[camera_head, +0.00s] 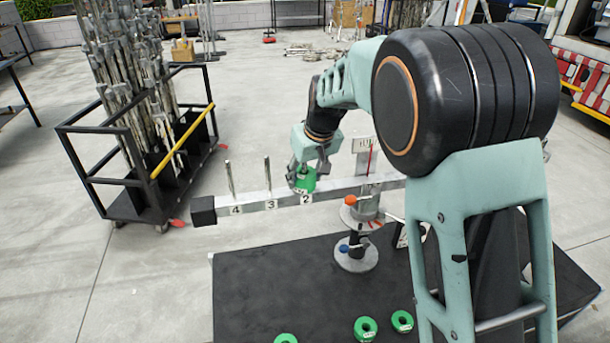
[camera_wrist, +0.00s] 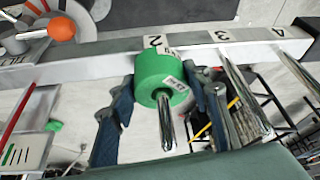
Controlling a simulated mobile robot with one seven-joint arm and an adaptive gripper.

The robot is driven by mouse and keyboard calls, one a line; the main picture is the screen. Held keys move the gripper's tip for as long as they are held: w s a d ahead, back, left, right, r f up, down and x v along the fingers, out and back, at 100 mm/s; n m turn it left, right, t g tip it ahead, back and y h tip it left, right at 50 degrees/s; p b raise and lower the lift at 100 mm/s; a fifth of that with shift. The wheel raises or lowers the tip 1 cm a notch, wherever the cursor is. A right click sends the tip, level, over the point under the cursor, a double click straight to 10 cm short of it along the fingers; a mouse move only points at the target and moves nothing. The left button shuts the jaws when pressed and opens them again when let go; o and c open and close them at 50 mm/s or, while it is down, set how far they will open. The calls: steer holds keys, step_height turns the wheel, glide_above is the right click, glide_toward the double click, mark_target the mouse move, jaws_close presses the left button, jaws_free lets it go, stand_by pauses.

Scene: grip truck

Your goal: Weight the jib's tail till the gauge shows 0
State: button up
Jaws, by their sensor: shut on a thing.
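The jib's tail (camera_head: 260,202) is a pale bar marked 4, 3 and 2, with a dark end block (camera_head: 203,211). My gripper (camera_head: 303,178) is shut on a green ring weight (camera_head: 304,185) at mark 2. In the wrist view my fingers (camera_wrist: 163,105) flank the weight (camera_wrist: 158,72), and a metal peg (camera_wrist: 167,125) passes through it. The weight sits close to the bar; whether it touches is unclear. The pegs at 3 (camera_head: 268,174) and 4 (camera_head: 230,178) are bare. The gauge (camera_head: 364,146) has a red pointer; its reading is too small to tell.
Green weights (camera_head: 365,328) (camera_head: 402,321) (camera_head: 286,339) lie on the black table (camera_head: 270,285) at the front. The jib's stand (camera_head: 356,257) rises from that table. A black cart (camera_head: 122,208) of metal poles stands at left. Floor left of the table is clear.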

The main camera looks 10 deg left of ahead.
steer(key=shift+w+r, duration=0.1)
steer(key=o, duration=1.5)
steer(key=shift+c, duration=0.2)
steer(key=shift+s+f, duration=0.2)
steer(key=shift+f, duration=0.05)
steer(key=v, duration=1.2)
steer(key=shift+w+r, duration=0.1)
steer(key=shift+r, duration=0.05)
